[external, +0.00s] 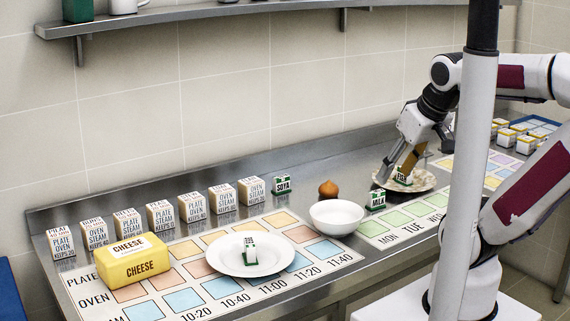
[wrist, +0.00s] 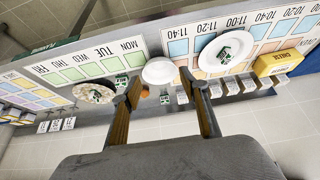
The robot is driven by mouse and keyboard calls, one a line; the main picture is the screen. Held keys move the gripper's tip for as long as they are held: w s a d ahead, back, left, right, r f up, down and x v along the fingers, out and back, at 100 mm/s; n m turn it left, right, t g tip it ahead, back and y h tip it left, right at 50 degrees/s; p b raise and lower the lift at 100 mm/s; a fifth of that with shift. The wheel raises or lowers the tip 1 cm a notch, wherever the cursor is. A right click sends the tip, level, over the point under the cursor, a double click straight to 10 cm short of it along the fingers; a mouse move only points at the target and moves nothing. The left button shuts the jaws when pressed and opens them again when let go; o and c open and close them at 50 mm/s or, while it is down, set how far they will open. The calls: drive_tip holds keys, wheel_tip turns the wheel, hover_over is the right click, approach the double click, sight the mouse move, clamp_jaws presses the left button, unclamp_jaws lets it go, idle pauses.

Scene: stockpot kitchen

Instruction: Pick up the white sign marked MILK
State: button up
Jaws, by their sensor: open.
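The white sign marked MILK (external: 376,199), with a green base, stands upright on the steel counter, right of the white bowl; it also shows in the wrist view (wrist: 122,79), just left of the left fingertip. My gripper (external: 393,175) is open and empty, low over the counter at the speckled plate's left side, slightly behind and right of the MILK sign. In the wrist view, the gap between my fingers (wrist: 159,80) shows the bowl, an onion and another sign beyond. A similar sign (external: 403,176) on the speckled plate is partly hidden by my gripper.
The speckled plate (external: 426,184) is close to my fingers. The white bowl (external: 336,217), brown onion (external: 328,188) and SOYA sign (external: 282,185) stand left. A white plate (external: 227,262) holds another sign (external: 250,250). A yellow CHEESE block (external: 134,261) and several boxes stand further left.

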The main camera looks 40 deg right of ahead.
idle(0.3)
drive_tip(key=w+a+r+m+t+y, duration=0.1)
drive_tip(key=w+a+r+m+t, duration=0.15)
drive_tip(key=w, duration=0.85)
drive_tip(key=w+a+r+m+t+y, duration=0.1)
drive_tip(key=w+a+t, duration=0.15)
drive_tip(key=w, duration=0.85)
drive_tip(key=w+d+f+m+t+h, duration=0.1)
drive_tip(key=w+d+f+m+h, duration=0.4)
drive_tip(key=w, duration=0.4)
drive_tip(key=s+d+f+m+g+h, duration=0.3)
drive_tip(key=d+f+h, duration=0.2)
drive_tip(key=d, duration=0.3)
drive_tip(key=s+d+f+m+g+h, duration=0.3)
drive_tip(key=d+f+g+h, duration=0.1)
drive_tip(key=d, duration=0.4)
drive_tip(key=shift+s+f+g+h, duration=0.3)
drive_tip(key=shift+s+f+h, duration=0.15)
drive_tip(key=shift+f, duration=0.4)
drive_tip(key=shift+f, duration=0.15)
